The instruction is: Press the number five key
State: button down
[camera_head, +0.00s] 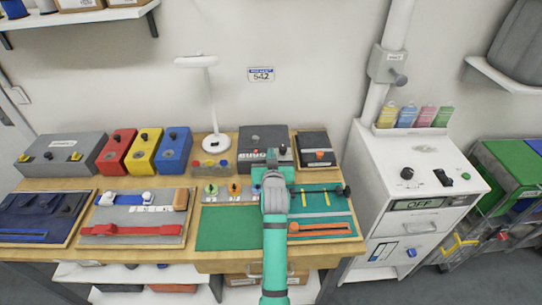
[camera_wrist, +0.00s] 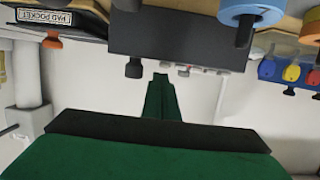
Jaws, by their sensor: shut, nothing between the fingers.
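The number five key cannot be made out. A dark grey box (camera_head: 252,135) at the back of the bench carries a row of small pale and reddish keys (camera_head: 254,154), partly hidden by my arm; their markings are too small to read. In the wrist view, which looks upside down, the box (camera_wrist: 165,32) shows with small keys (camera_wrist: 196,70) along its edge and a black knob. My gripper (camera_wrist: 160,82) has its narrow green fingers shut and empty, pointing toward the box near the keys; contact cannot be told. My gripper (camera_head: 271,157) is just in front of the box in the head view.
A black box with an orange knob (camera_head: 319,155) stands right of the grey box. A block with coloured knobs (camera_head: 211,168) and a white lamp (camera_head: 212,95) are to the left. The green mat (camera_head: 226,230) is clear. A white cabinet (camera_head: 376,185) stands right.

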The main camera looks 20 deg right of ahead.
jog(key=shift+a+f, duration=0.2)
jog(key=shift+a, duration=0.05)
jog(key=shift+f, duration=1.15)
notch_tip(320, 180, up, 5)
jog(key=v, duration=1)
jog(key=shift+s+d+r, duration=0.1)
jog(key=shift+r, duration=0.05)
